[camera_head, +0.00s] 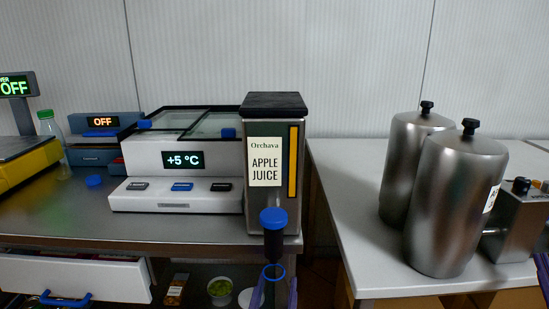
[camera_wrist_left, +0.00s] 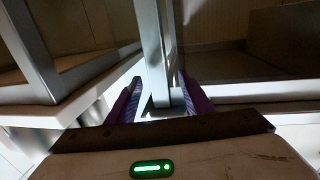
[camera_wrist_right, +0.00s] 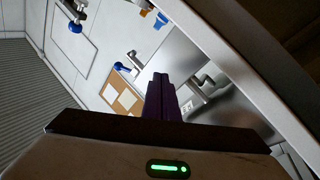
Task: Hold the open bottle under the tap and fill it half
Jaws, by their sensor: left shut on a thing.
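The steel apple juice dispenser (camera_head: 264,205) stands at the right end of the dark counter. Its tap (camera_head: 273,238) has a blue top and a dark spout pointing down. The clear open bottle (camera_head: 274,281), with a blue rim, is upright directly under the spout. My left gripper (camera_head: 274,294) is shut on it, one purple finger on each side. In the left wrist view the fingers (camera_wrist_left: 160,98) stand apart, but the clear bottle is hard to make out. The juice level cannot be told. My right gripper (camera_head: 542,275) is at the far right edge; its fingers are together and empty in the right wrist view (camera_wrist_right: 160,80).
A white chiller unit (camera_head: 178,185) showing +5 °C stands left of the dispenser. A green-capped bottle (camera_head: 54,140) and a yellow scale (camera_head: 30,165) are farther left. Two steel canisters (camera_head: 452,205) stand on the white table (camera_head: 345,190) at right. An open drawer (camera_head: 75,277) juts out at lower left.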

